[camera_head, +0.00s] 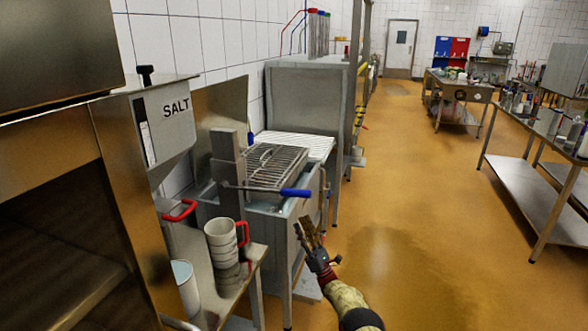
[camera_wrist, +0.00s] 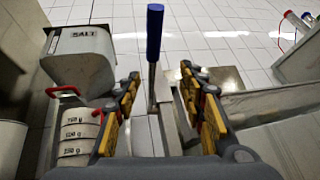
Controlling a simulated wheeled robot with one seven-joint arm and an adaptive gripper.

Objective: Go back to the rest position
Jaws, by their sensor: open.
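My gripper (camera_head: 308,233) is out over the floor side of the steel vat, at the lower middle of the head view. In the wrist view my gripper (camera_wrist: 160,88) shows two yellow-padded fingers spread apart with nothing held between them. A tool with a blue handle (camera_head: 296,192) lies across the vat, its thin shaft running left. In the wrist view the blue handle (camera_wrist: 155,32) stands beyond the gap between the fingers, apart from them.
A salt dispenser (camera_head: 168,120) hangs at the left. Stacked grey cups (camera_head: 222,240) with a red handle stand on a small steel table (camera_head: 252,252). A wire rack (camera_head: 275,165) sits on the vat (camera_head: 262,225). Open orange floor (camera_head: 420,230) lies to the right, before a steel table (camera_head: 535,190).

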